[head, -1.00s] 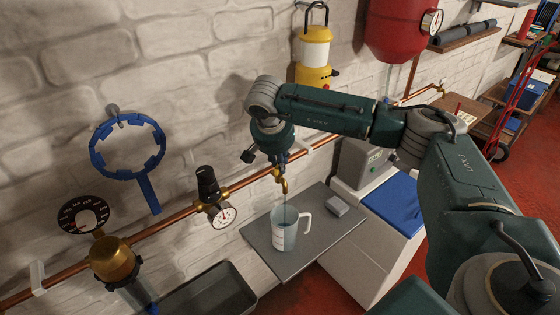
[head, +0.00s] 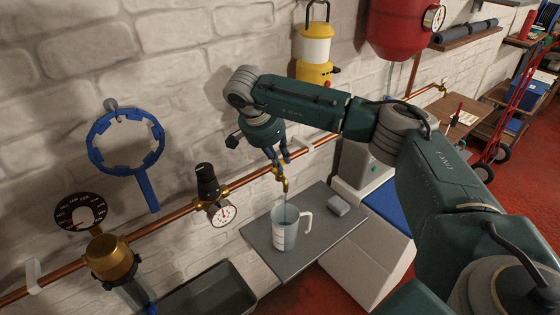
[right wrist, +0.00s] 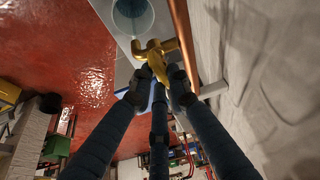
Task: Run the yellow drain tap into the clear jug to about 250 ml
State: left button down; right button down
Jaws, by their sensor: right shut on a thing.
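The brass-yellow drain tap (head: 286,184) hangs from the copper pipe above the clear jug. My right gripper (head: 281,161) is shut on the tap's yellow lever (right wrist: 158,68), which sits between the fingers in the right wrist view. The clear jug (head: 284,236), with a white handle on its right, stands upright under the spout on a grey shelf (head: 318,243). A thin pale stream seems to run from the spout into the jug. The water level is too small to read. The jug's round opening (right wrist: 132,14) shows at the top of the right wrist view. My left gripper is not in view.
A black-knobbed regulator with a gauge (head: 221,212) sits on the pipe to the left. A dark trough (head: 212,290) is below left. A yellow lantern (head: 315,50) hangs above.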

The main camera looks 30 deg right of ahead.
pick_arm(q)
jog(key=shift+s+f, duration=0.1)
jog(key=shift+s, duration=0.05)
pick_arm(e)
jog(key=shift+w+r+m+g, duration=0.15)
jog(key=shift+m+g, duration=0.15)
jog(key=shift+m, duration=0.5)
jog(key=shift+d, duration=0.1)
jog(key=c, duration=1.7)
grip_release()
jog(key=shift+o, duration=0.2)
jog(key=v, duration=1.2)
